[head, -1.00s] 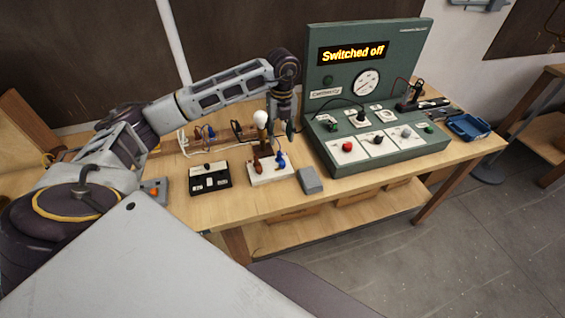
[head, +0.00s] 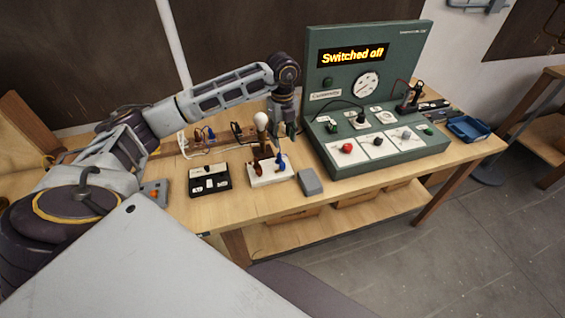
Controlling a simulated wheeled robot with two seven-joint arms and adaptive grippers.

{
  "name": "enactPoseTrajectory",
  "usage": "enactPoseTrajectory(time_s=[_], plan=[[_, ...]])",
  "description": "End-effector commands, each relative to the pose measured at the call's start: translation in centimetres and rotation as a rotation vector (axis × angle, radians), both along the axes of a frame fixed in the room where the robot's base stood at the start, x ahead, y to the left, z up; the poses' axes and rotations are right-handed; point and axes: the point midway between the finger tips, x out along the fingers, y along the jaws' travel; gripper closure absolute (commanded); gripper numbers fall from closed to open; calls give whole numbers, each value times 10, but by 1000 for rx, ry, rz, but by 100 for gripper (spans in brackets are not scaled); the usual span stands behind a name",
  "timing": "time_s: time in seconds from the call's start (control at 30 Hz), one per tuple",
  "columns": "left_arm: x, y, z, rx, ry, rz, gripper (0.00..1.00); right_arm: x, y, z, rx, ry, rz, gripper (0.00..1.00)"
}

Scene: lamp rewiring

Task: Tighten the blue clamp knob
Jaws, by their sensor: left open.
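The lamp base is a white block (head: 268,179) on the wooden workbench, with an upright round white bulb (head: 261,121) above it. The blue clamp knob (head: 281,162) is on the right side of this base, and a reddish-brown part (head: 256,167) is on its left. My left gripper (head: 285,134) hangs down from the arm just behind and above the blue knob, right of the bulb. It is open and appears apart from the knob. Its fingertips are small and partly behind the lamp. My right gripper is out of view.
A green control panel (head: 367,58) reading "Switched off" stands to the right, with knobs on its sloped front. A black box (head: 209,180) and a grey block (head: 310,182) flank the lamp base. A blue tray (head: 468,128) lies at the far right. The bench front is clear.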

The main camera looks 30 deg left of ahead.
Motion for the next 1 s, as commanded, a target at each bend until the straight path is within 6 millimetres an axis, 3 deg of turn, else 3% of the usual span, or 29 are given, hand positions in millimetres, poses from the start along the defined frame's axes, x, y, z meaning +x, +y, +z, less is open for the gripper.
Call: enactPoseTrajectory(time_s=[0.27, 1.0], plan=[[-1, 0, -24, 0, 4, -1, 56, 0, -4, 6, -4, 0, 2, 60], [-1, -1, -118, 0, 2, -1, 56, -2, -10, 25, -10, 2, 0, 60]])
